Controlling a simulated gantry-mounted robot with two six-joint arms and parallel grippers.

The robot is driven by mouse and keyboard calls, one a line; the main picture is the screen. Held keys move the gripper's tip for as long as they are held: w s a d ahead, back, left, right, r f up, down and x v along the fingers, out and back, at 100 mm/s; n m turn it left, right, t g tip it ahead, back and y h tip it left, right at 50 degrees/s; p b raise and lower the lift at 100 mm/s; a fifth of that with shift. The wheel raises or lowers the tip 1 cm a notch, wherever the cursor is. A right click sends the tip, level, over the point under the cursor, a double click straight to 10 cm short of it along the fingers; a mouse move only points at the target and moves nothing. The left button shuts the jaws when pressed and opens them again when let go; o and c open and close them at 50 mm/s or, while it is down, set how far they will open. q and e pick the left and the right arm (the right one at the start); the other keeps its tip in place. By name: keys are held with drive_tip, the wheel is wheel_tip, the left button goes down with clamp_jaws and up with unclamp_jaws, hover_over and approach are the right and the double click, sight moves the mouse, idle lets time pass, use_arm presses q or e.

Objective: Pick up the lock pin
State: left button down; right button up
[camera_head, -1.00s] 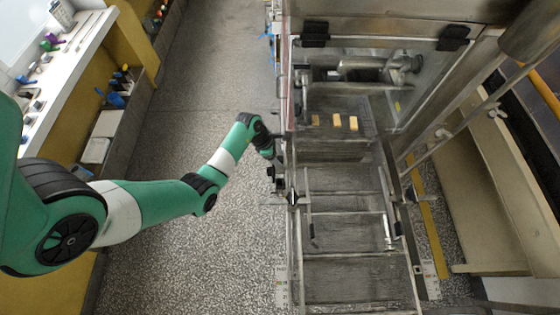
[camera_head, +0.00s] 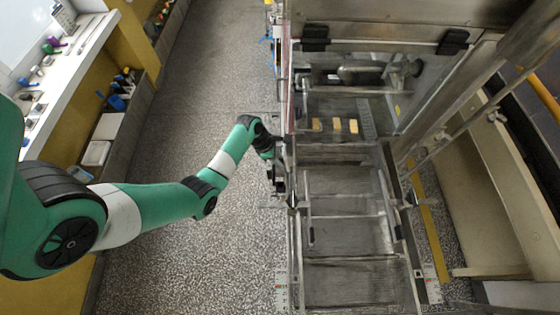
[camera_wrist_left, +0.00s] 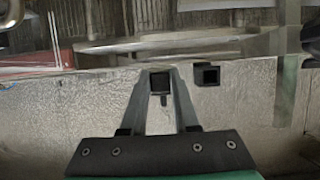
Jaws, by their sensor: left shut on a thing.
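My left gripper (camera_head: 280,180) is at the left side of the enrober (camera_head: 291,240) in the head view, close against its frame. In the left wrist view the two fingers of the left gripper (camera_wrist_left: 160,76) are closed on a small dark square-ended piece, which I take as the lock pin (camera_wrist_left: 160,83). A short dark stem shows below it. In the head view the pin is too small to make out. A dark square hollow block (camera_wrist_left: 207,75) sits just right of the fingertips, apart from them. My right gripper is not in view.
Several pale bars (camera_head: 336,125) lie on the mesh inside the enrober. A metal side wall (camera_wrist_left: 60,110) spans the left wrist view behind the fingers. Open speckled floor (camera_head: 190,130) lies left of the machine, with a bench (camera_head: 80,40) beyond.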

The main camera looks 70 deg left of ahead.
use_arm(q)
drive_tip(key=r, duration=0.2)
drive_tip(key=r+p, duration=0.1)
drive_tip(key=shift+s+d+r, duration=0.15)
drive_tip(key=shift+d+r, duration=0.05)
drive_tip(key=shift+r, duration=0.2)
drive_tip(key=s+d+r+p, duration=0.4)
drive_tip(key=d+r+p, duration=0.1)
drive_tip(key=r, duration=0.2)
drive_tip(key=s+d+r+p, duration=0.4)
drive_tip(key=d+r, duration=0.1)
drive_tip(key=r, duration=0.2)
drive_tip(key=shift+d+r+p, duration=0.2)
drive_tip(key=shift+d+p, duration=0.15)
drive_tip(key=shift+p, duration=0.05)
idle(0.4)
